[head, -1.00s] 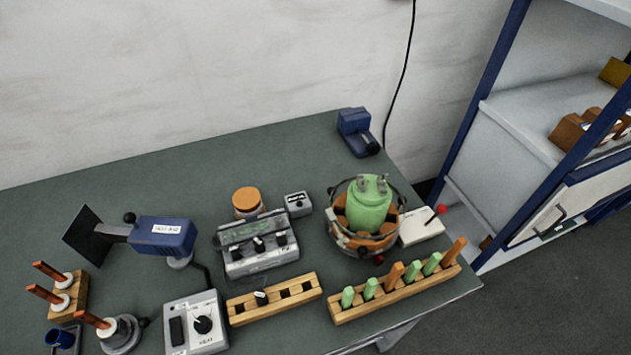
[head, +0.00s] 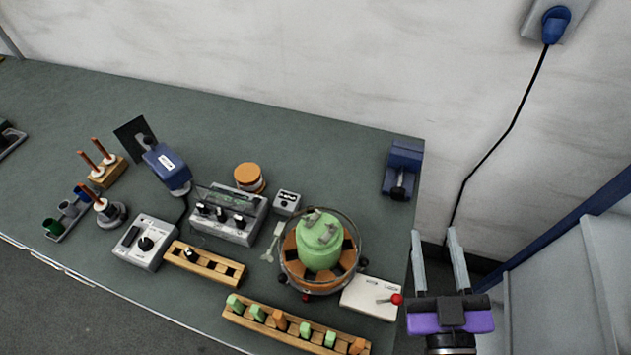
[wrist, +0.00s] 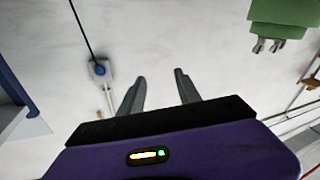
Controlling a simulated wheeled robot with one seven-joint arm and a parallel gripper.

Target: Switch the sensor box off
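My gripper (head: 435,232) is open and empty, raised off the right end of the bench; its two spread fingers also show in the wrist view (wrist: 160,77). I cannot read which unit is the sensor box. Candidates in the head view are a small grey box with a dark top panel (head: 287,203), a white box with a red-tipped lever (head: 366,299), a grey box with a black rocker and knob (head: 133,252), and a grey unit with several knobs under a clear cover (head: 240,234). My gripper is right of them all, nearest the white box, touching none.
A green vessel (head: 318,245) stands in a round clear-walled holder beside the white box. Wooden racks (head: 240,313) line the front edge. A blue clamp-like device (head: 404,157) sits at the back right corner. A cable (head: 497,148) hangs from a wall socket.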

